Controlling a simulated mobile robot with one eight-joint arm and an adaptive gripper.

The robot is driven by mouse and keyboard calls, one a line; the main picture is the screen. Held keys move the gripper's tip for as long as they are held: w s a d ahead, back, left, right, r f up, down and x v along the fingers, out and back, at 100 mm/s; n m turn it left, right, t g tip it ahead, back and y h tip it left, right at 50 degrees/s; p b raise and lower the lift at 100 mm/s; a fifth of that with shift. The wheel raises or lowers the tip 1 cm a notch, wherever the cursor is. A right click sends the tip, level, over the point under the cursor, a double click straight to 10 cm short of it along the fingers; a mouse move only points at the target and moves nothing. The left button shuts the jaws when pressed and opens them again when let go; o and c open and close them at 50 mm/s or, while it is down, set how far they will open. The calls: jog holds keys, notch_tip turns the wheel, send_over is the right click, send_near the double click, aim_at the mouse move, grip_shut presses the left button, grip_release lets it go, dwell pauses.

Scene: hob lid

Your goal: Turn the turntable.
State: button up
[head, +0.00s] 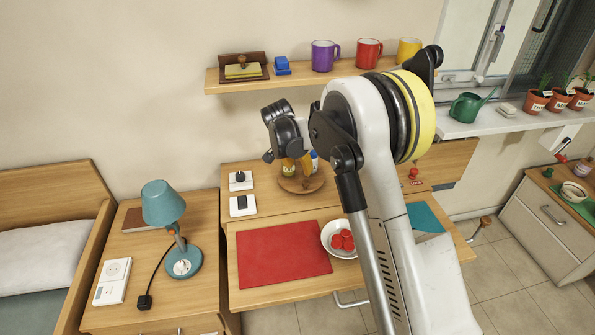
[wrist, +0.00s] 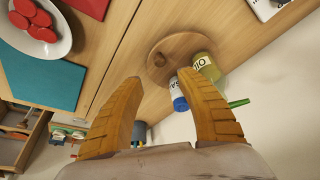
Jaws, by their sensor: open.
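The turntable (wrist: 176,48) is a round wooden disc with a small knob (wrist: 158,60) on it. It also shows in the head view (head: 301,187), partly hidden by my gripper and arm. A jar with a yellowish label (wrist: 205,66) and a blue-capped white container (wrist: 180,102) stand on it; my right finger partly covers the container. My gripper (wrist: 160,78) is open, its orange-brown fingers apart with nothing held between them. It is above the turntable in the head view (head: 297,164); I cannot tell if a finger touches anything.
A white bowl of red pieces (head: 332,246), a red mat (head: 283,255) and a teal mat (head: 425,219) are in front of the turntable. Two switch plates (head: 242,205) are left of it. A shelf with mugs (head: 323,56) hangs above. A teal lamp (head: 164,207) stands further left.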

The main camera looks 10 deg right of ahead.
aim_at(305, 182)
jog(key=b+x, duration=0.4)
jog(key=x, duration=0.7)
jog(key=shift+r, duration=0.1)
grip_shut()
